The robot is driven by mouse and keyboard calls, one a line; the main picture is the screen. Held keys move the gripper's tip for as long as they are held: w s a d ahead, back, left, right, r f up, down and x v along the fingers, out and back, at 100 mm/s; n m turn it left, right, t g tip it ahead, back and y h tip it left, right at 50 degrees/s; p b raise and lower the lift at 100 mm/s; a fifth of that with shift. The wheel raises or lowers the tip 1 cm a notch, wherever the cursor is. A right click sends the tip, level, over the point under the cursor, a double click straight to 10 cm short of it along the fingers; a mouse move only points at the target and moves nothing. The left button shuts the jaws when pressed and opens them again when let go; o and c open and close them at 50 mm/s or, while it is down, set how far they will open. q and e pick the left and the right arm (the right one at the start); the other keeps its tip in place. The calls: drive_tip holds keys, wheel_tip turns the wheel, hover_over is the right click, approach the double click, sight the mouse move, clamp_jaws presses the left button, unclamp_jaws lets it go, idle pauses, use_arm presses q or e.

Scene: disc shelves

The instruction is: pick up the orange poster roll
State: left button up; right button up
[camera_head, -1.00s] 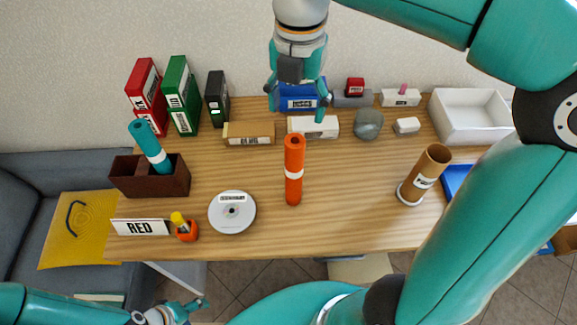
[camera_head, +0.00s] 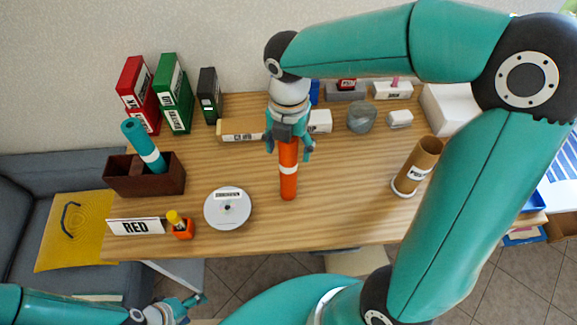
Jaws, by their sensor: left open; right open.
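The orange poster roll (camera_head: 288,185) stands on the wooden table near its middle, with a white band around it. My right gripper (camera_head: 289,150) is over the roll's upper end, its fingers open on either side of it. The roll's top is hidden behind the gripper, and I cannot tell whether the fingers touch it. My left gripper (camera_head: 191,303) is open and empty, low in the picture, below the table's front edge.
A disc (camera_head: 228,208) lies left of the roll. A brown box (camera_head: 145,182) holds a teal roll (camera_head: 143,145). A brown tube (camera_head: 415,166) stands at right. Binders (camera_head: 174,93) and small boxes line the back. Bare table surrounds the roll's lower part.

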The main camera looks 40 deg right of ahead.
drive_tip(key=shift+f, duration=0.35)
drive_tip(key=c, duration=1.3)
drive_tip(key=shift+r, duration=0.1)
